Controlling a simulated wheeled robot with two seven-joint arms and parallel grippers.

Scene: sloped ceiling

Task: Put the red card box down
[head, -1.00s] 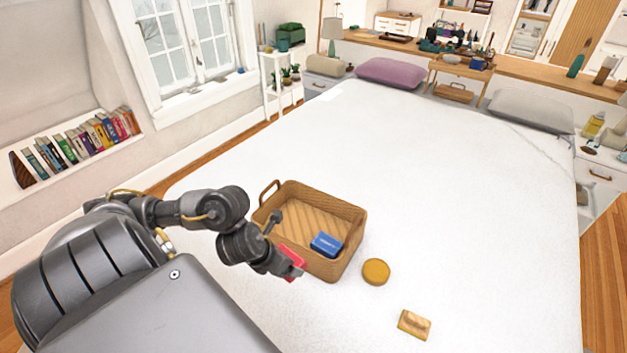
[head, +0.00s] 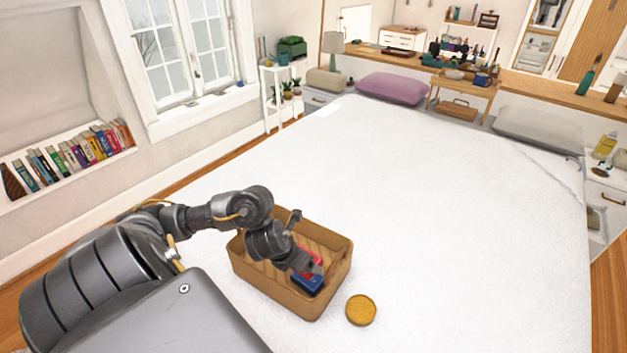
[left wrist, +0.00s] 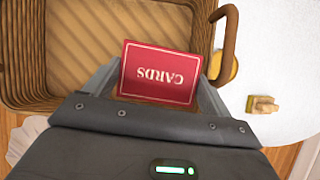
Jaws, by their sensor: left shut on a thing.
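The red card box (head: 314,256), with "CARDS" on its face, is held between the fingers of my left gripper (head: 306,266). The left wrist view shows the red card box (left wrist: 160,73) from close up, with a finger on each side. It is over the inside of the woven basket (head: 243,264), which also shows in the left wrist view (left wrist: 25,60). I cannot tell whether the box touches the basket's floor. A blue box (head: 308,284) sits in the basket, partly hidden by my gripper. My right gripper is not in view.
The basket stands on a white bed (head: 440,220), with wide free room to the right and behind. A round yellow thing (head: 361,310) lies beside the basket. A small wooden block-like thing (left wrist: 262,104) shows in the left wrist view.

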